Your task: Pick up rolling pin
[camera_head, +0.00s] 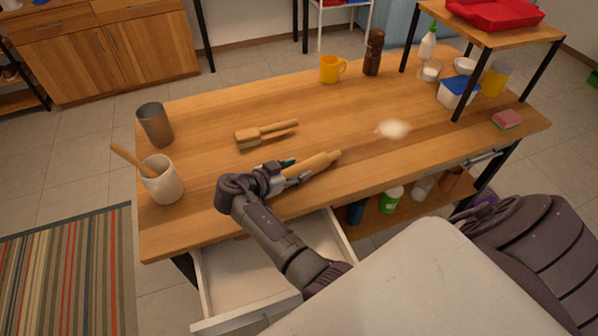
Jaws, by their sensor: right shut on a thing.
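The rolling pin (318,163) is light wood and lies slantwise over the front middle of the wooden table in the head view. My right gripper (287,171) is shut on the rolling pin toward its left end. The gripper and wrist hide the pin's left part. I cannot tell whether the pin is touching the table or just above it. My left gripper is not in view.
A wooden brush (262,134) lies behind the pin, with a pale powder heap (393,129) to the right. A grey cup (155,124) and a white crock (162,182) stand left. An open drawer (236,280) juts out below. A yellow mug (330,69) stands at the back.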

